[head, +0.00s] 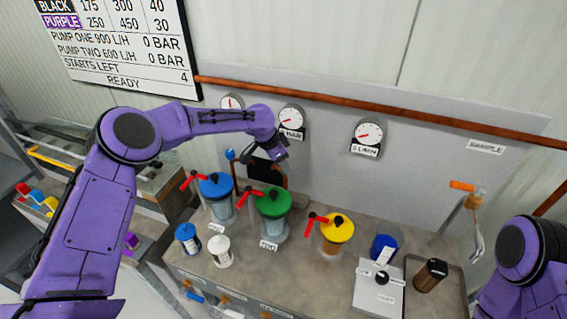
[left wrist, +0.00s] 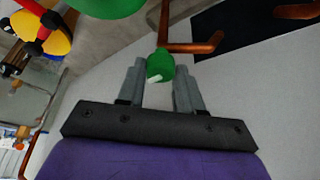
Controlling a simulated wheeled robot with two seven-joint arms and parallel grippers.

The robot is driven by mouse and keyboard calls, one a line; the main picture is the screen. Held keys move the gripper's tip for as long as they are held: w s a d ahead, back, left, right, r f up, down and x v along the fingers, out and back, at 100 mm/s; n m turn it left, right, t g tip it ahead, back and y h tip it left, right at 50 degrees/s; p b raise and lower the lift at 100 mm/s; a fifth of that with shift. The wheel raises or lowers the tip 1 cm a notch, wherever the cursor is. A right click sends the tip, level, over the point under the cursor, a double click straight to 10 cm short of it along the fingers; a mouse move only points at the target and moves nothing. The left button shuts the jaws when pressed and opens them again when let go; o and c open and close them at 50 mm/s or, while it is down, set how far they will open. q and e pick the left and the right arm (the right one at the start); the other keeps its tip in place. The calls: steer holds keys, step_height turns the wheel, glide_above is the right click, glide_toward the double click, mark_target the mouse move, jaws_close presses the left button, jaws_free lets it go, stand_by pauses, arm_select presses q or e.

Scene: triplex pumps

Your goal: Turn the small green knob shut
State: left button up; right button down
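The small green knob (left wrist: 160,67), with a white mark on it, shows in the left wrist view beside a copper pipe (left wrist: 190,46). My left gripper (left wrist: 161,73) has one grey finger on each side of the knob, with the fingertips close to its sides. I cannot tell whether both fingers press on it. In the head view my left gripper (head: 280,155) is by the back panel, behind the green-lidded canister (head: 273,203). I cannot make out the small knob there. My right arm shows at the right edge; its gripper is out of view.
Blue-lidded (head: 216,186) and yellow-lidded (head: 337,229) canisters with red handles flank the green one. Gauges (head: 291,118) hang on the panel below a copper pipe (head: 370,110). A blue jar (head: 188,238) and white jar (head: 220,250) stand in front.

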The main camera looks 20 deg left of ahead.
arm_select(q)
steer(key=shift+s+d+n, duration=0.1)
steer(key=shift+d+n, duration=0.05)
steer(key=shift+n, duration=0.15)
steer(key=n, duration=0.2)
steer(key=n+y, duration=0.1)
steer(key=shift+d+f+n+t+y, duration=0.1)
steer(key=shift+n+t+y, duration=0.2)
steer(key=shift+n+t, duration=0.1)
steer(key=n, duration=0.2)
steer(key=n+y, duration=0.1)
steer(key=n, duration=0.1)
steer(key=shift+d+n+t+y, duration=0.15)
steer(key=shift+n+t+y, duration=0.15)
steer(key=n+y, duration=0.1)
steer(key=n, duration=0.3)
steer(key=shift+d+y, duration=0.1)
steer(key=shift+y, duration=0.3)
steer(key=shift+d+n+g+y, duration=0.1)
steer(key=shift+n+g+y, duration=0.25)
steer(key=shift+n, duration=0.85)
steer(key=shift+n+g+y, duration=0.35)
steer(key=shift+n, duration=0.85)
steer(key=o, duration=1)
steer(key=shift+w+f, duration=0.1)
steer(key=shift+w, duration=0.15)
